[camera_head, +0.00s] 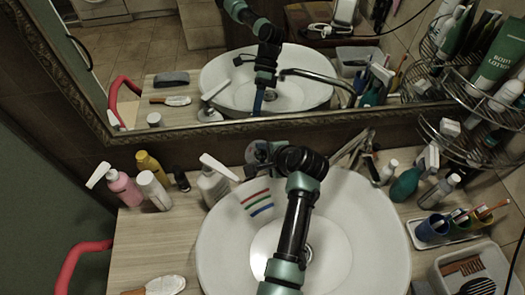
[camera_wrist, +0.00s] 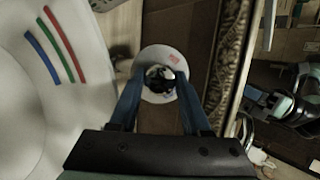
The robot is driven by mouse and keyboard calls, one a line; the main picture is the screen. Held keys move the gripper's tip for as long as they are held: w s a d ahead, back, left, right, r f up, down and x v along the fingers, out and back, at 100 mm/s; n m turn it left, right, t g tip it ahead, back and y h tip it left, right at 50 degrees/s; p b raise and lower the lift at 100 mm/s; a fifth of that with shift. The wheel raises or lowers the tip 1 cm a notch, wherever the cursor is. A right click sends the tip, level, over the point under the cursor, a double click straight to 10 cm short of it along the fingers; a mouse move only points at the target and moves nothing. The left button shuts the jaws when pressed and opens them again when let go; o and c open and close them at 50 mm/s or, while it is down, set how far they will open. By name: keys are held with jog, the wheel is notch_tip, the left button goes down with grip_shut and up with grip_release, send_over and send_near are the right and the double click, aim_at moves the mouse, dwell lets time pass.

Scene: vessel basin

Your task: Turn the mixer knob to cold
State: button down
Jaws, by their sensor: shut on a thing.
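The mixer knob (camera_wrist: 153,57) shows in the wrist view as a pale round disc with a small red mark near its upper right and a dark centre. My gripper (camera_wrist: 160,82) has its two blue fingers on either side of the knob and is shut on it. In the head view my gripper (camera_head: 262,153) is at the back of the white basin (camera_head: 215,250), and my arm hides most of the knob area. Blue, green and red stripes (camera_wrist: 57,45) mark the basin rim.
A framed mirror (camera_head: 140,75) stands close behind. A soap dispenser (camera_head: 214,185) and several bottles stand left of the basin. A metal spout (camera_head: 352,148) is to the right. Bottles, a cup tray (camera_head: 450,238) and wire shelves (camera_head: 460,95) crowd the right side.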

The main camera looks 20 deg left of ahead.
jog(key=shift+m, duration=0.5)
jog(key=shift+c, duration=1.8)
grip_release()
jog(key=shift+r, duration=0.1)
jog(key=b+v, duration=0.1)
jog(key=v, duration=1.2)
jog(key=shift+s, duration=0.1)
